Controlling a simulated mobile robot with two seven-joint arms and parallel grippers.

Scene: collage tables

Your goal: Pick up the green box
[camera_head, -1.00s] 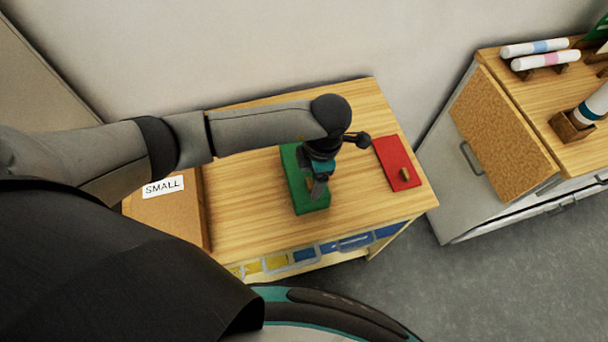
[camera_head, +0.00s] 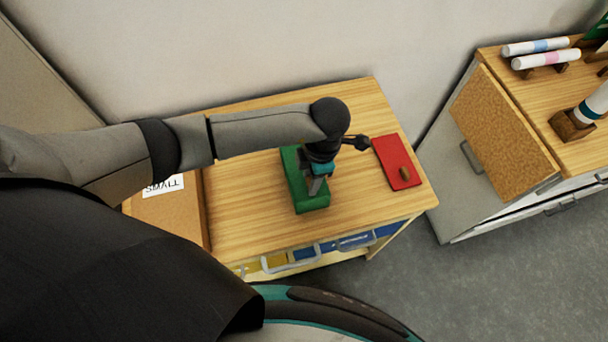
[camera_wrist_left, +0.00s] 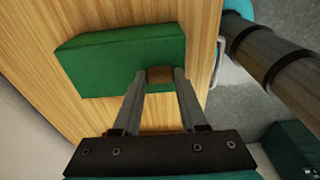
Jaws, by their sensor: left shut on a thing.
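The green box (camera_head: 298,187) lies on the wooden tabletop, near the middle of the table. It is a long flat green block and also shows in the left wrist view (camera_wrist_left: 110,62). A small brown knob (camera_wrist_left: 160,74) sits at its edge in that view. My left gripper (camera_head: 314,188) is over the front part of the box, pointing down. In the left wrist view its two fingers (camera_wrist_left: 160,80) are shut on the knob. I see no clear gap under the box. My right gripper is in neither view.
A red panel with a small knob (camera_head: 391,152) lies to the right of the box. A brown box (camera_head: 170,211) with a SMALL label stands on the left, partly under my arm. A second table with white rolls (camera_head: 546,60) is at the right.

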